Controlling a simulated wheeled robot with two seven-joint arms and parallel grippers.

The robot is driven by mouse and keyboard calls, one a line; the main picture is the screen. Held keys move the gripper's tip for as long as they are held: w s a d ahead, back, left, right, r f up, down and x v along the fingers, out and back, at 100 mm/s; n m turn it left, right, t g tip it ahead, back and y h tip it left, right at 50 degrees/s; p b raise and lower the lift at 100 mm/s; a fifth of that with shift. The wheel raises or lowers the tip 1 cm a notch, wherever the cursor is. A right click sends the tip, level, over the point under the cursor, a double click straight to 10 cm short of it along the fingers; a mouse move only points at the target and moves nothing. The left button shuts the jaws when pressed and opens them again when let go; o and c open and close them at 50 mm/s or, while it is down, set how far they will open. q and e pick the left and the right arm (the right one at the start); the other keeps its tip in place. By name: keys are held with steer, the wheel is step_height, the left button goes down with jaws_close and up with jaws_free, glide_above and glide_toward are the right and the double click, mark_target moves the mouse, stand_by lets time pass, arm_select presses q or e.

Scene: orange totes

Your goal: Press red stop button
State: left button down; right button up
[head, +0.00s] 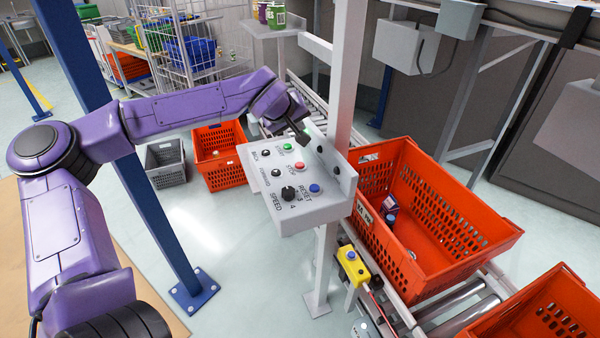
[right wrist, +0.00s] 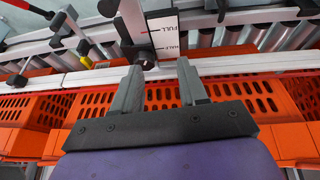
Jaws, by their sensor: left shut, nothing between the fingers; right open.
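The grey control panel (head: 300,212) is fixed to a pale post and carries a red stop button (head: 299,167). A green button (head: 286,147) sits above it and a blue button (head: 314,188) below it, with black knobs to the left. My left gripper (head: 303,138) is shut and empty, just above the panel's upper part near the green and red buttons. I cannot tell whether it touches the panel. The red button is in plain sight. My right gripper (right wrist: 158,78) is open and empty in the right wrist view, its fingers pointing toward a conveyor edge.
An orange tote (head: 455,260) with a few items stands on the roller conveyor right of the panel. A yellow button box (head: 353,266) hangs below. A blue post (head: 150,200) stands left of the panel.

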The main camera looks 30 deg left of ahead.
arm_select(q)
steer(key=b, duration=0.7)
glide_above(297, 166)
step_height(297, 166, down, 7)
steer(key=shift+r, duration=0.2)
step_height(297, 166, down, 2)
steer(key=shift+w+f+b, duration=0.1)
steer(key=shift+b, duration=0.35)
steer(key=shift+f, duration=0.1)
stand_by(1.3)
steer(key=shift+f+p, duration=0.15)
steer(key=shift+p, duration=0.15)
steer(key=shift+f, duration=0.15)
